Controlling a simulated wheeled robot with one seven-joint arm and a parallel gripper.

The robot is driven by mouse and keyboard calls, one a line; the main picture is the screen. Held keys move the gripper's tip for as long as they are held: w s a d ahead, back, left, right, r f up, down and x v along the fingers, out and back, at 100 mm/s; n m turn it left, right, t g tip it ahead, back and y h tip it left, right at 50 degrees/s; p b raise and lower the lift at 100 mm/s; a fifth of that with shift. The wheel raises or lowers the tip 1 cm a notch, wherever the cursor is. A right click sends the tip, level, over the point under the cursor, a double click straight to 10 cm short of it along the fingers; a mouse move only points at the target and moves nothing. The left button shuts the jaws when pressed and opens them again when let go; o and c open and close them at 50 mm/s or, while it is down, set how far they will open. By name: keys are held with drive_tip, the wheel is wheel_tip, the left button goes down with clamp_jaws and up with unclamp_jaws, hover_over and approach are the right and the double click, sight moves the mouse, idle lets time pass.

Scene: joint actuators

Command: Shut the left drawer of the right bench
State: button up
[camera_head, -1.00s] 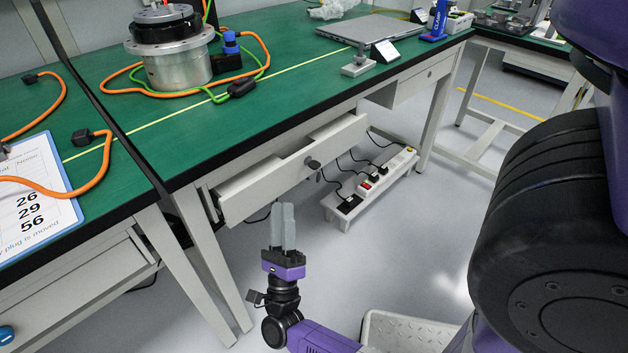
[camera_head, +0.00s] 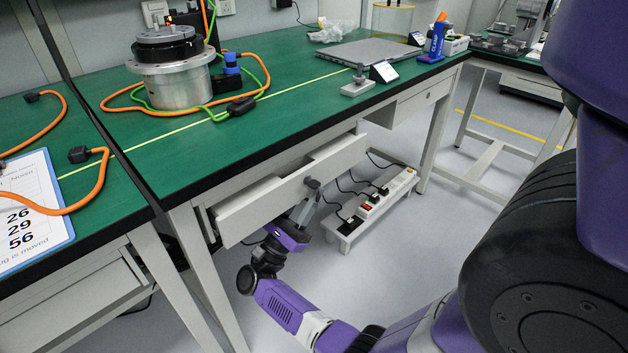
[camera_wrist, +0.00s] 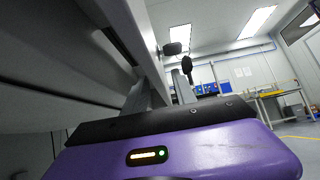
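The left drawer (camera_head: 262,207) of the right bench (camera_head: 240,150) is pulled out, with its grey-white front standing away from the bench frame. In the wrist view the drawer front (camera_wrist: 136,35) rises close by on the left, and the grey fingers show only partly.
A power strip (camera_head: 372,205) with plugs stands on a low shelf under the bench, right of my gripper. The right drawer (camera_head: 424,98) looks shut. A motor-like device (camera_head: 172,80), cables and a laptop (camera_head: 368,52) lie on top. Floor in front is clear.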

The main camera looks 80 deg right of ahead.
drive_tip(key=shift+x, duration=1.45)
drive_tip(key=shift+c, duration=0.4)
clamp_jaws()
